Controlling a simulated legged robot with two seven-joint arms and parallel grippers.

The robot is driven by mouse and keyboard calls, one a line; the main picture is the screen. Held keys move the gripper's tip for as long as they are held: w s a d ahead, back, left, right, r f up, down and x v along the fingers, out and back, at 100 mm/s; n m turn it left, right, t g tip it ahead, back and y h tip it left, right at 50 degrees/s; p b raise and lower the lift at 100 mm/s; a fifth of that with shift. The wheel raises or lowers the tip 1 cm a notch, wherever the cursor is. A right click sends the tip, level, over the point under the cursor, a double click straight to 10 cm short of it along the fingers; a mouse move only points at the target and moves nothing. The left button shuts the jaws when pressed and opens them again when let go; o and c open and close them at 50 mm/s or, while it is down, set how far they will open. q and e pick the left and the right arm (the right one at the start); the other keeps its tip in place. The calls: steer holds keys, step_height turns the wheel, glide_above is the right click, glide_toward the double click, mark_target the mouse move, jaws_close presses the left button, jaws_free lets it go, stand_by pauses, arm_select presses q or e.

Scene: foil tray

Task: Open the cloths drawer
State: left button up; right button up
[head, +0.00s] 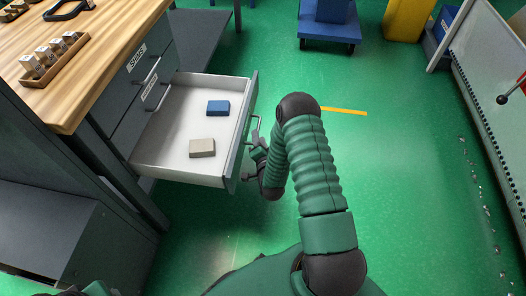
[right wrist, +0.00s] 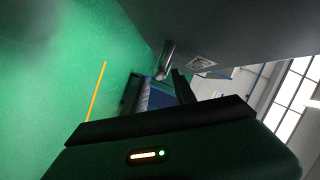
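A drawer (head: 174,162) under the wooden worktop is pulled well out. A blue block (head: 218,107) and a beige block (head: 202,148) lie apart inside it. Its front faces away from the head view; its label (right wrist: 201,62) shows in the right wrist view but is too small to read. Its metal handle (head: 256,124) also shows in the right wrist view (right wrist: 166,60), just beyond my fingertips. My right gripper (head: 252,161) is beside the drawer front, close to the handle. Its fingers (right wrist: 165,82) look parted; I cannot tell whether they touch the handle. My left gripper is not visible.
Closed drawers sit above the open one, one labelled SHOES (head: 137,58). The worktop (head: 95,62) holds a wooden tray (head: 55,62) of small blocks. A blue cart (head: 329,27) and a yellow bin (head: 405,18) stand far back.

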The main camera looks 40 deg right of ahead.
steer(key=p+v, duration=0.3)
steer(key=v, duration=0.9)
steer(key=shift+s, duration=0.2)
